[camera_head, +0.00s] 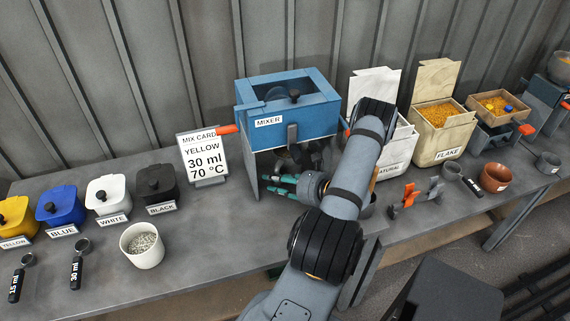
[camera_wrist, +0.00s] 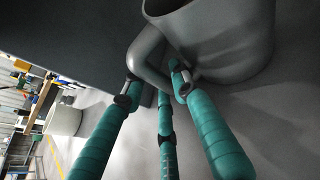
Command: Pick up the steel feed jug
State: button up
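The grey steel feed jug (camera_wrist: 228,38) fills the top right of the wrist view, cut off by the frame edge. Its bent handle (camera_wrist: 146,55) sticks out to the left. My gripper (camera_wrist: 158,88) has its teal fingers converging at the handle, with the tips beside its lower part. Whether they press on it is unclear. In the head view my gripper (camera_head: 275,184) shows below the mixer, its teal fingers near the panel at the mixer's left. My arm covers much of that spot, and I cannot make out the jug clearly there.
The blue mixer (camera_head: 290,105) stands just above my gripper. A mix card (camera_head: 203,158) stands to its left. A white cup of pellets (camera_head: 142,246) and lidded colour tubs (camera_head: 108,194) stand farther left. Feed bins (camera_head: 440,130) and orange-handled clips (camera_head: 410,195) lie to the right.

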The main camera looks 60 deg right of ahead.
jog(key=c, duration=0.3)
grip_shut()
dwell(0.4)
